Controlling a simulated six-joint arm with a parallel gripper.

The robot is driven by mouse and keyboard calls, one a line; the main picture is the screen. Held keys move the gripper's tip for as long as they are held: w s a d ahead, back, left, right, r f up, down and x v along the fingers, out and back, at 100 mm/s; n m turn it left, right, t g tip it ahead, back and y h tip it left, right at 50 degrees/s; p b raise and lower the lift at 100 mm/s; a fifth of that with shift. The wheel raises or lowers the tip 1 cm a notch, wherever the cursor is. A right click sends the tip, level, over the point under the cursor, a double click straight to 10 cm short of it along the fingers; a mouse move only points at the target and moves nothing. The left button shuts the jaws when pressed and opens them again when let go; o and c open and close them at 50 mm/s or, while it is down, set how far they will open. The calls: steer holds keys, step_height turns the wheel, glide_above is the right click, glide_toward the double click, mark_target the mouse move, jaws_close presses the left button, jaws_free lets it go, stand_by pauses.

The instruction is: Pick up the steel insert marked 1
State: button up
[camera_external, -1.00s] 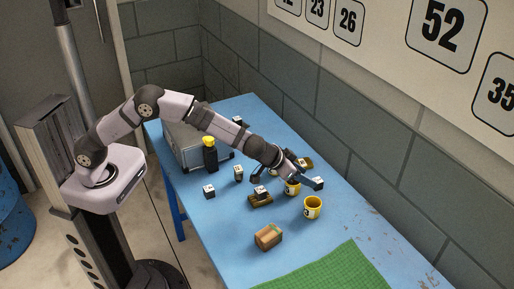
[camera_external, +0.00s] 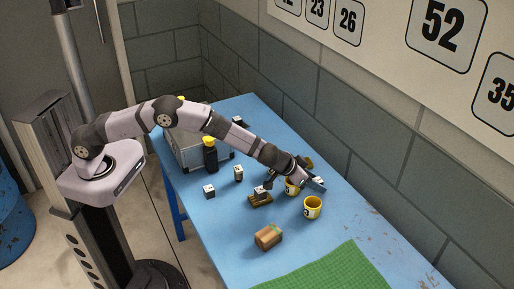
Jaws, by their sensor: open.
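Several small steel inserts with white marked tops are spread over the blue table (camera_external: 226,221): one front left (camera_external: 209,191), one a little behind it (camera_external: 238,174), one at the back (camera_external: 238,121), one on a small brown-gold holder (camera_external: 261,190), and one at the right (camera_external: 319,181). Their marks are too small to read, so I cannot tell which is marked 1. My gripper (camera_external: 294,182) is open, low over the right part of the table, beside the rear yellow cup and close to the right insert. I cannot tell whether it touches either.
The rear yellow cup (camera_external: 292,189) is partly hidden by my gripper. Another yellow cup (camera_external: 313,208) stands in front of it. A brown block (camera_external: 268,237) and green mat (camera_external: 335,270) lie nearer. A dark yellow-capped bottle (camera_external: 210,156) stands by a grey case (camera_external: 187,150).

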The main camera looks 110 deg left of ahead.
jaws_close()
steer(key=shift+r, duration=0.1)
stand_by(0.5)
steer(key=shift+s+d+r+b, duration=0.1)
steer(key=shift+r+b, duration=0.15)
steer(key=shift+b, duration=0.4)
step_height(320, 180, up, 6)
steer(key=s+d+b, duration=1)
steer(key=s+d, duration=0.3)
steer(key=s, duration=0.1)
steer(key=shift+d+r+b, duration=0.15)
steer(key=shift+d+b, duration=0.15)
steer(key=shift+d, duration=0.1)
